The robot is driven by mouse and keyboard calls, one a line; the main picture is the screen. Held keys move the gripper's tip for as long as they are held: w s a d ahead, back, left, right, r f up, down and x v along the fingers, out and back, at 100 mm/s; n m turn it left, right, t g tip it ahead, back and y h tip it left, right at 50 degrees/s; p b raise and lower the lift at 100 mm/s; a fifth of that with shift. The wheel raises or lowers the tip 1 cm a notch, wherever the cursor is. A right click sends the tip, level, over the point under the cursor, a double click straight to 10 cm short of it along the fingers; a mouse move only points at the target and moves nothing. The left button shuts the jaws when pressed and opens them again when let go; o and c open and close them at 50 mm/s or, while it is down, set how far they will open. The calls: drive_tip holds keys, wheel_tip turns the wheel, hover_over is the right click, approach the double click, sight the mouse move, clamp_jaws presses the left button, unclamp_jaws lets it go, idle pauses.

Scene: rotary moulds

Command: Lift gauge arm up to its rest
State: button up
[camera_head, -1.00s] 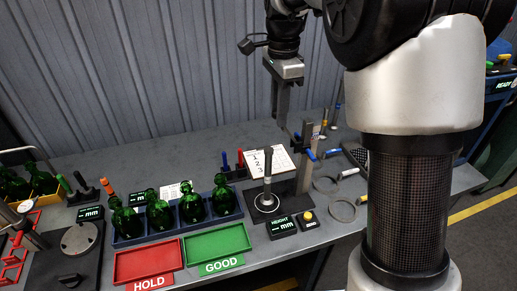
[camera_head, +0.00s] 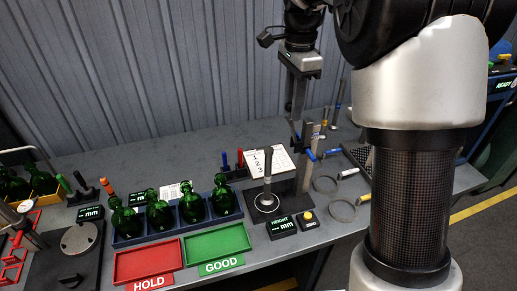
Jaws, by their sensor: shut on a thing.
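The height gauge's dark base (camera_head: 284,200) stands on the bench right of the green tray. Its grey post (camera_head: 305,160) rises at the back right of the base. A dark upright rod with a pale ring round its foot stands on the base. My gripper (camera_head: 296,122) points down at the top of the post, its long fingers shut on the gauge arm (camera_head: 297,134), of which only a small bluish part shows. The fingers hide most of the contact. The rest and the arm's exact tilt cannot be made out.
Green bottles (camera_head: 192,207) stand in a blue rack at the left. Red HOLD (camera_head: 149,262) and green GOOD (camera_head: 217,244) trays lie in front. A height display (camera_head: 282,226) is at the front edge. Ring gauges (camera_head: 341,209) and tools lie right of the post. A numbered card is behind.

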drive_tip(key=shift+w+d, duration=0.2)
drive_tip(key=shift+d, duration=0.6)
drive_tip(key=shift+w+d, duration=0.2)
drive_tip(key=shift+d, duration=0.6)
drive_tip(key=o, duration=1.6)
drive_tip(key=shift+a, duration=0.1)
wheel_tip(320, 180, up, 7)
drive_tip(key=shift+f, duration=0.1)
